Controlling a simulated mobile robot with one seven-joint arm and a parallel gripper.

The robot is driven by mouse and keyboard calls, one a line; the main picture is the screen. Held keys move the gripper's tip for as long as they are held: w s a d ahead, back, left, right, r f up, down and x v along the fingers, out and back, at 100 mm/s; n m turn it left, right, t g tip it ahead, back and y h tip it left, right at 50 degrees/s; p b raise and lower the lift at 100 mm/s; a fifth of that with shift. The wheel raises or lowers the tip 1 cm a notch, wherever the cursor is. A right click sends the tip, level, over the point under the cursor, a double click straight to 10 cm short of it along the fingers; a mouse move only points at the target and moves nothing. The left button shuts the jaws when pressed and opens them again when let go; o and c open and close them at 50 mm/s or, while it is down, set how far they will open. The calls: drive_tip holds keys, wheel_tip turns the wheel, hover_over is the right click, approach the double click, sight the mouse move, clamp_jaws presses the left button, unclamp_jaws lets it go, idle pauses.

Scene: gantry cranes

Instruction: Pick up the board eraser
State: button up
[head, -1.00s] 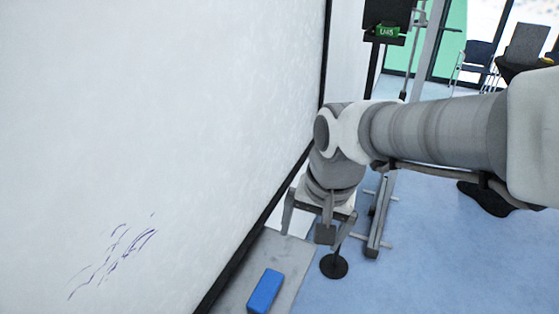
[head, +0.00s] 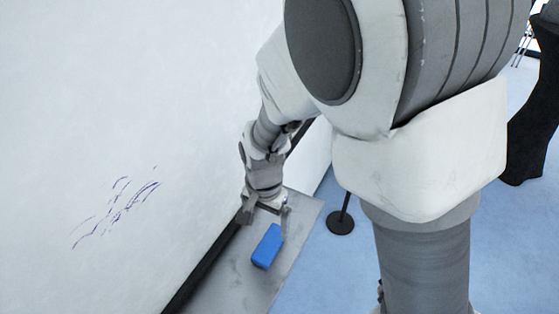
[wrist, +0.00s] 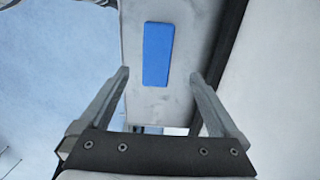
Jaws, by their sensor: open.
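The board eraser is a blue block (head: 267,246) lying on a grey ledge (head: 216,282) at the foot of the whiteboard in the head view. In the wrist view the blue eraser (wrist: 157,54) lies lengthwise on the ledge, beyond the fingertips and between their lines. My gripper (head: 266,212) is just behind the eraser in the head view, fingers pointing down. In the wrist view my gripper (wrist: 160,78) is open with nothing between its fingers. The eraser is apart from both fingers. My arm hides much of the right side of the head view.
The whiteboard (head: 120,110) with dark blue scribbles (head: 120,212) rises along the left of the ledge, with a black lower frame (head: 200,272). A black round post base (head: 340,222) stands on the blue floor to the right. The ledge around the eraser is clear.

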sight(270, 243)
drive_tip(key=shift+d+f, duration=0.15)
drive_tip(key=shift+f, duration=1.95)
drive_tip(key=shift+d+f, duration=0.15)
drive_tip(key=shift+f, duration=1.95)
drive_tip(key=shift+c, duration=0.3)
drive_tip(key=c, duration=1.4)
